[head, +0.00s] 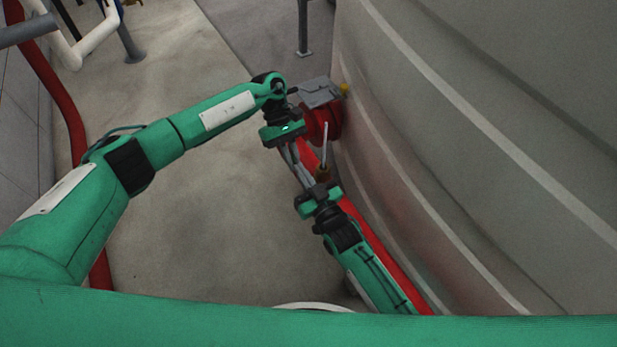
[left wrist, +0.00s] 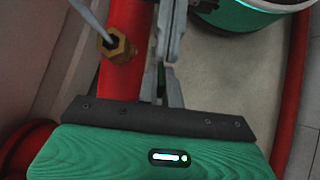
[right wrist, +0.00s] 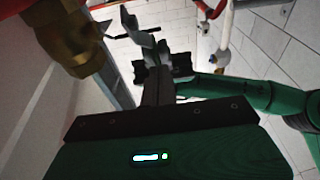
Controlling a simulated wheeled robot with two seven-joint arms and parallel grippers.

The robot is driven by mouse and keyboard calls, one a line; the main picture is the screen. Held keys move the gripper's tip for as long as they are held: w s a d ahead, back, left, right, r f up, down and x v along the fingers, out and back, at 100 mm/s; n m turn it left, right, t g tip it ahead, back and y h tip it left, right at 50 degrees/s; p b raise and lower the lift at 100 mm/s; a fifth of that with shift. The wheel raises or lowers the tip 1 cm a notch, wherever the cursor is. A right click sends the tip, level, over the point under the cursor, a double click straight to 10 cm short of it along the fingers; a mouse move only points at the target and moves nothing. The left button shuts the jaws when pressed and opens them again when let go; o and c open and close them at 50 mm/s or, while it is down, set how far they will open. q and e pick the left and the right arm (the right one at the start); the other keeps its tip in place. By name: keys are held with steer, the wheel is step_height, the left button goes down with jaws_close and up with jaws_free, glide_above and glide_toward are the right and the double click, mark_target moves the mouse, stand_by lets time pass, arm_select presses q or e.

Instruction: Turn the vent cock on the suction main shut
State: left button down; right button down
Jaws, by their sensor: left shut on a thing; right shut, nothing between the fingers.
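The vent cock's brass body (head: 322,174) sits on the red suction main (head: 360,220), with its pale lever (head: 325,145) standing up from it. In the left wrist view the brass body (left wrist: 117,46) and lever (left wrist: 92,20) lie left of my left fingers, apart from them. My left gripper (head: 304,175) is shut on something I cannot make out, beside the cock. My right gripper (head: 314,190) is shut and empty, just below the cock. In the right wrist view the brass body (right wrist: 75,35) is close at upper left, beside my right fingers (right wrist: 150,60). The two grippers' fingers overlap in the head view.
A large pale grey tank wall (head: 470,150) rises close on the right. A red flange (head: 322,122) and a grey box (head: 317,92) are behind the cock. Another red pipe (head: 62,110) runs along the left. The concrete floor (head: 210,210) between is clear.

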arm_select(q)
steer(key=shift+s+d, duration=0.1)
steer(key=shift+s, duration=0.05)
arm_select(e)
steer(key=shift+w+a+f, duration=0.15)
steer(key=shift+w+a, duration=0.05)
steer(key=shift+w, duration=0.05)
